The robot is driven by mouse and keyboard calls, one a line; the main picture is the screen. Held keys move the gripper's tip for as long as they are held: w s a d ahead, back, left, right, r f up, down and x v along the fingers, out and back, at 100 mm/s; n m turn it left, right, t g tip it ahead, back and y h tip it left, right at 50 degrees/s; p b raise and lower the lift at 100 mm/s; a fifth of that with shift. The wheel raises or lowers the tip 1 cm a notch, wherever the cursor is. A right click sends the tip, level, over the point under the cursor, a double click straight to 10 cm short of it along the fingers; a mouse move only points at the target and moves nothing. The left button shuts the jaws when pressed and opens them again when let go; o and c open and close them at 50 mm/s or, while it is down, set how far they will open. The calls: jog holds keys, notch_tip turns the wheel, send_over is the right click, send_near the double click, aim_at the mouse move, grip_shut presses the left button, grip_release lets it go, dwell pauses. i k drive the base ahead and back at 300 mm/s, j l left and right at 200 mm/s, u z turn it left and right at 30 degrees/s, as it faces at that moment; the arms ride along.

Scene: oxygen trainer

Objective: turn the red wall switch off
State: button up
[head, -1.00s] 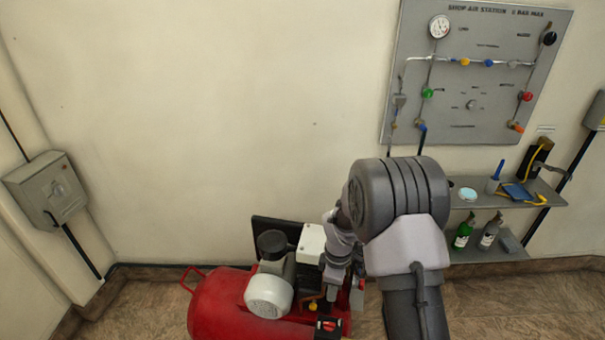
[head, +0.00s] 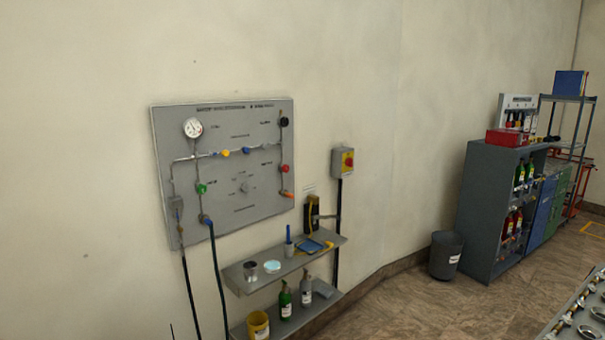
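The red wall switch (head: 348,162) is a small red knob on a yellow plate, on the front of a grey box (head: 337,161) fixed to the wall. It is right of the grey air station panel and above the right end of the shelf. A dark conduit runs down from the box. The knob's exact angle is too small to tell. My gripper is not in view.
The air station panel (head: 240,215) carries a gauge and coloured knobs. The wall shelf (head: 240,284) below holds a cup, tablet and bottles. A dark bin (head: 445,256) and grey cabinet (head: 478,200) stand at right. Open floor (head: 400,310) lies in front of the wall.

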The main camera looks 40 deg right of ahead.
aim_at(349, 161)
jog(key=z, duration=1.4)
